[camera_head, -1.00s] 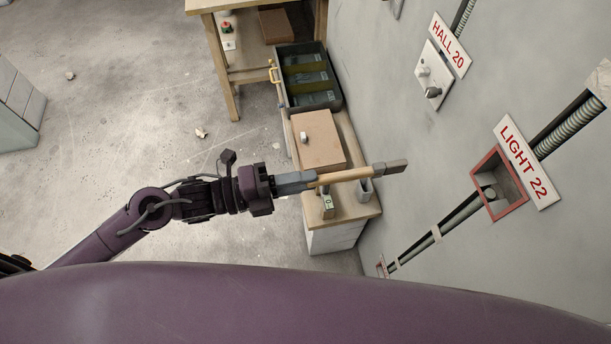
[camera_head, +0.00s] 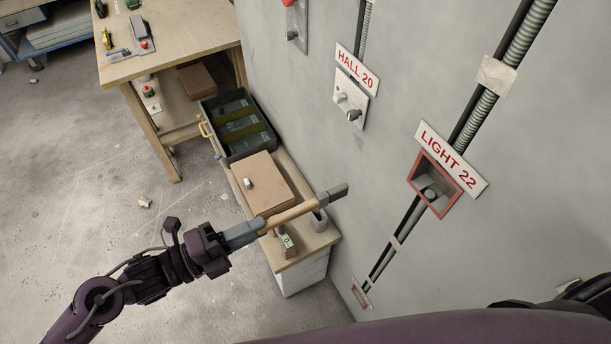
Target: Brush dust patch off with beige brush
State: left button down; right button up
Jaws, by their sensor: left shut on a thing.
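My left gripper (camera_head: 246,233) is shut on the beige brush (camera_head: 292,213) by its wooden handle. The brush points to the right, its grey-brown head (camera_head: 337,192) in front of the wall and apart from it, as far as I can tell. A red-framed wall box (camera_head: 434,184) sits below the LIGHT 22 sign (camera_head: 450,160), with a round grey conduit end inside. I cannot make out a dust patch clearly. My right gripper is not in view.
A wooden table (camera_head: 185,38) stands behind. The HALL 20 sign (camera_head: 357,68) and switch plate (camera_head: 351,97) are on the wall.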

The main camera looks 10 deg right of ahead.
pick_arm(q)
jog(key=w+a, duration=0.1)
jog(key=w, duration=1.1)
jog(key=shift+b+x, duration=0.5)
jog(key=shift+x, duration=2.05)
jog(key=shift+d+b, duration=0.3)
jog(key=shift+d, duration=0.35)
jog(key=shift+s, duration=0.1)
